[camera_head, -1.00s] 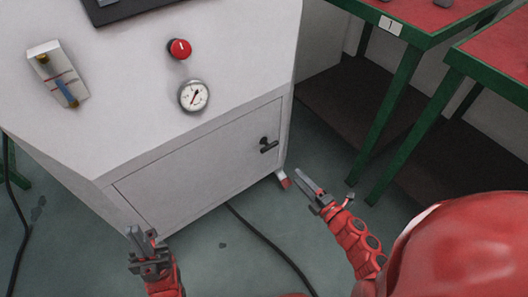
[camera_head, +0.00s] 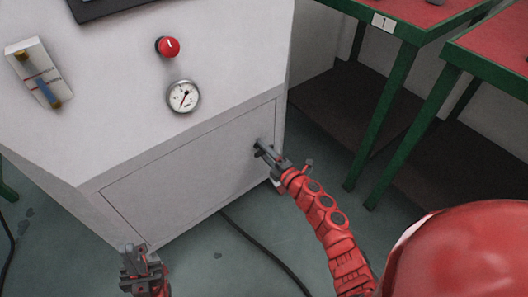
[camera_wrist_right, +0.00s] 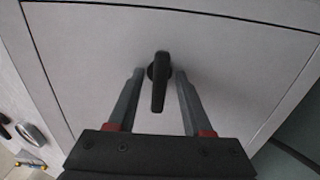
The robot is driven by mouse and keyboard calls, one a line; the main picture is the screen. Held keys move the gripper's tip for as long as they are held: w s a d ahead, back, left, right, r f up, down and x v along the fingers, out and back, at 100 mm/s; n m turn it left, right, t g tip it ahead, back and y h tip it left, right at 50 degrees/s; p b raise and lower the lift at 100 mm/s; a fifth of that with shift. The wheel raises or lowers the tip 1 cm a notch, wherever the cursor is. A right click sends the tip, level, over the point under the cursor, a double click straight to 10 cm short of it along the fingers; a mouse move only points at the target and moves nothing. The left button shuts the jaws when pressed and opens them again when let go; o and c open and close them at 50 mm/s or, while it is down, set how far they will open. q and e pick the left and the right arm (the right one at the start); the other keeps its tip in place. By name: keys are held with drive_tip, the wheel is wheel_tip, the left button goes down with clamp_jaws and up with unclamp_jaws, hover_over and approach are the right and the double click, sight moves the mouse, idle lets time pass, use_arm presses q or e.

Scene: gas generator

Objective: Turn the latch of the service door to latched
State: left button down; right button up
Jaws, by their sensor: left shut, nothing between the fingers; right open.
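The service door (camera_head: 190,170) is the flat panel low on the front of the white cabinet, and it looks closed. Its black latch (camera_wrist_right: 158,82) sits between the two open fingers of my right gripper (camera_wrist_right: 158,88) in the right wrist view. The handle points toward the palm there, with a gap to each finger. In the head view my right gripper (camera_head: 265,151) is at the door's right side and mostly hides the latch. My left gripper (camera_head: 131,254) is shut and empty, low at the left, in front of the cabinet and away from the latch.
Green-framed tables (camera_head: 402,110) with red tops stand at the right. A black cable (camera_head: 262,250) lies on the floor.

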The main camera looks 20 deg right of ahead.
clamp_jaws()
idle(1.4)
